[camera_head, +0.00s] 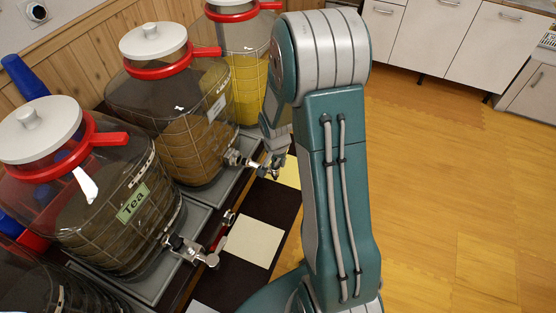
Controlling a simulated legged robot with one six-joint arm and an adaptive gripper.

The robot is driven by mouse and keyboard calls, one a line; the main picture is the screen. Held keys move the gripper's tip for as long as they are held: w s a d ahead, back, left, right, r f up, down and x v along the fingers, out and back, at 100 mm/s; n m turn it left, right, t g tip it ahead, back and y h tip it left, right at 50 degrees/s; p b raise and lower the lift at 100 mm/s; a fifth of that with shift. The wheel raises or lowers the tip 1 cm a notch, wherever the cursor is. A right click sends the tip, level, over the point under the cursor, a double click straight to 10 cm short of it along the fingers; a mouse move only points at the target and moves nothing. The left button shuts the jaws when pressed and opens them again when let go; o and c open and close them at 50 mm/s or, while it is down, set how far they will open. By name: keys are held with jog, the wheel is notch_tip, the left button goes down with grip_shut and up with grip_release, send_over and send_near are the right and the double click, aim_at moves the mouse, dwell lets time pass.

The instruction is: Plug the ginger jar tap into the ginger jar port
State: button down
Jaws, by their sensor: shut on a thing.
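The jar I take as the ginger jar (170,115) is the middle one, with brown contents, a white lid and a red collar; its label (216,108) is too small to read surely. Its port (232,157) is low on the front right side. A metal tap (256,164) lies in line with the port, close to it; I cannot tell whether it is seated. My gripper (274,150) is shut on the tap at its outer end. My arm partly hides the gripper, and its fingertips are hard to make out.
The tea jar (100,200) with its tap (190,248) stands at front left. A jar with yellow contents (246,85) stands behind. A dark jar (50,290) is at bottom left. A red-handled piece (224,224) is beside the tea tap. Open wooden floor (450,180) lies right.

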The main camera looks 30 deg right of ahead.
jog(key=shift+w+a, duration=0.9)
jog(key=shift+w, duration=0.25)
dwell(0.8)
jog(key=c, duration=0.6)
grip_release()
jog(key=shift+o, duration=0.6)
jog(key=o, duration=0.3)
jog(key=shift+s+a+r, duration=0.15)
jog(key=shift+r, duration=1)
jog(key=shift+s+a+r, duration=0.1)
jog(key=shift+r, duration=1.05)
jog(key=r, duration=0.4)
jog(key=a+r, duration=0.1)
jog(key=r, duration=0.2)
jog(key=s+r, duration=0.1)
jog(key=r, duration=0.3)
jog(key=shift+s+a+r, duration=0.1)
jog(key=shift+a+r, duration=0.05)
jog(key=shift+r, duration=0.15)
